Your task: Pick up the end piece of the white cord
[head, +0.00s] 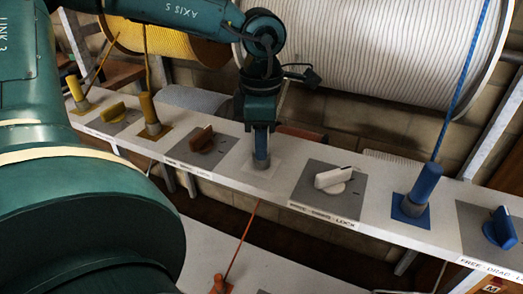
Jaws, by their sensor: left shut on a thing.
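My left gripper (261,147) points straight down over a pale square patch (260,168) in the middle of the white shelf. It is shut on the end piece of the white cord, which its fingers almost wholly hide. A short grey stub (261,160) shows just below the fingertips, on the patch. I cannot tell whether the end piece still sits in it. The white cord is wound on a large drum (375,50) behind the shelf; its run to the end piece is hidden. My right gripper is not in view.
Along the shelf (380,215) stand a white knob (333,180), a brown knob (203,139), a blue end piece (427,183) with a taut blue cord, a blue knob (500,228) and yellow end pieces (149,107). An orange cord (243,240) rises from a lower shelf.

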